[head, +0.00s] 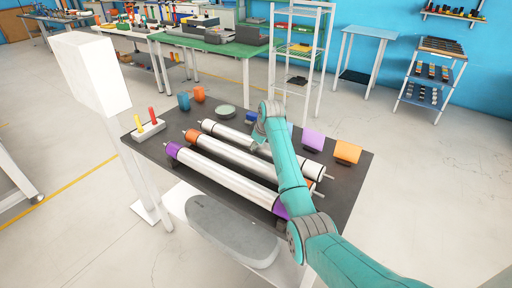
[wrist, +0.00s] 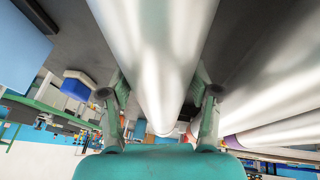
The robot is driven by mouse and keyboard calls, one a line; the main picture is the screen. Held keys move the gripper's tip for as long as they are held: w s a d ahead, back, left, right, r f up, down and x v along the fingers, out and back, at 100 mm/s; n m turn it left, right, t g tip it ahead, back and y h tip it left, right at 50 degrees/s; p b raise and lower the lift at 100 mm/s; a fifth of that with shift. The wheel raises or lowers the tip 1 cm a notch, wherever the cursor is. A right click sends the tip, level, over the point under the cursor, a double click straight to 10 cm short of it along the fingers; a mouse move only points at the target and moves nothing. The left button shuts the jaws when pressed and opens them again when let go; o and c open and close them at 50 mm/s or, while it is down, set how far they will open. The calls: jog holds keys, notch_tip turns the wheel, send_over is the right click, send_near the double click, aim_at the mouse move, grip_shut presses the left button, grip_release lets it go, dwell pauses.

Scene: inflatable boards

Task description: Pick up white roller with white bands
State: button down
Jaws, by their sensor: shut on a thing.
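The white roller with white bands (head: 228,134) is the rearmost of three long rollers on the dark table (head: 350,190). My gripper (head: 261,147) is on it near its middle, and my arm hides part of it. In the wrist view my gripper (wrist: 160,92) has one finger on each side of the pale roller (wrist: 153,45) and is shut on it. I cannot tell whether the roller is clear of the table.
The orange-banded roller (head: 225,152) and the purple-banded roller (head: 220,176) lie in front, nearly parallel. Orange (head: 346,151) and lilac (head: 312,140) blocks stand at the right. A peg holder (head: 148,130) stands at the left, beside a white post (head: 90,75).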

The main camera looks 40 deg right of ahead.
jog(key=shift+r, duration=0.1)
notch_tip(320, 180, up, 10)
dwell(0.7)
dwell(0.8)
